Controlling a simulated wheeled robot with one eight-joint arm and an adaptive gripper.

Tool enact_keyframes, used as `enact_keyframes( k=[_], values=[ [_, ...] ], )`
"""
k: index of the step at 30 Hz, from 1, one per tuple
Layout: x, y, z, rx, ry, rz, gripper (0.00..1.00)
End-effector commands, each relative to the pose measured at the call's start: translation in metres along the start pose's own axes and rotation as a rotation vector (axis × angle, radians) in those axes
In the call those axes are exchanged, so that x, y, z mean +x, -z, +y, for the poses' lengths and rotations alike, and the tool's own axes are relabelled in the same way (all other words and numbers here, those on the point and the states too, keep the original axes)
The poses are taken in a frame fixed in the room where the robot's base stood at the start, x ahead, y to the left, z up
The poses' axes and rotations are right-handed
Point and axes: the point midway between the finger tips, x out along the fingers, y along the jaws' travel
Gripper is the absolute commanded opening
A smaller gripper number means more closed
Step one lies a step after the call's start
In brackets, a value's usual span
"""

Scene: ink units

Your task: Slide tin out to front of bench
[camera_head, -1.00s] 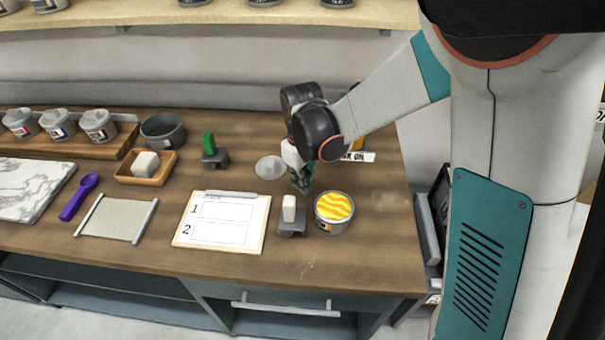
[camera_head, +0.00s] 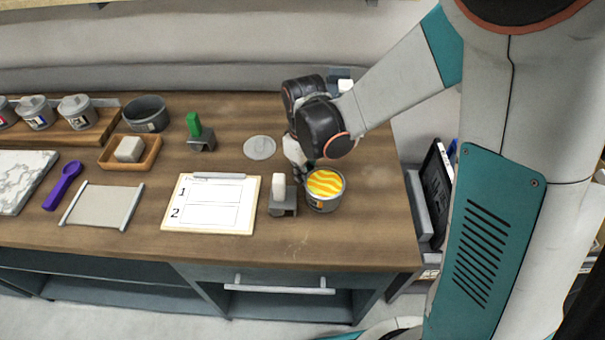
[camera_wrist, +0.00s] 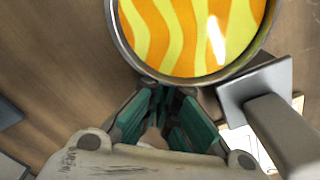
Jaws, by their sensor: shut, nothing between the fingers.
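The tin (camera_head: 325,190) is an open round grey can of yellow and orange wavy ink. It stands upright on the bench (camera_head: 350,235), toward the right. My gripper (camera_head: 304,176) is low at the tin's back left side, partly hidden by my arm in the head view. In the wrist view the fingers (camera_wrist: 165,95) are shut and empty, right against or very near the rim of the tin (camera_wrist: 190,35). I cannot tell if they touch it.
A grey-based stamp with a white handle (camera_head: 279,192) stands close left of the tin; it shows at right in the wrist view (camera_wrist: 285,130). A clipboard (camera_head: 210,203) lies further left and a grey disc (camera_head: 259,147) behind. The bench in front of the tin is clear.

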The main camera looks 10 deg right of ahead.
Motion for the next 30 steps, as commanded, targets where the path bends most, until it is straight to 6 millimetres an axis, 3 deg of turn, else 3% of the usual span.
enact_keyframes(
  k=[7,11,23,30],
  values=[
    [0.0,-0.04,0.0,0.003,0.0,0.0,0.0],
    [0.0,-0.052,0.0,0.0,0.0,0.0,0.0],
    [0.0,-0.047,0.001,0.0,0.0,0.0,0.0],
    [0.002,-0.019,0.006,0.003,0.0,0.0,0.0]
  ],
)
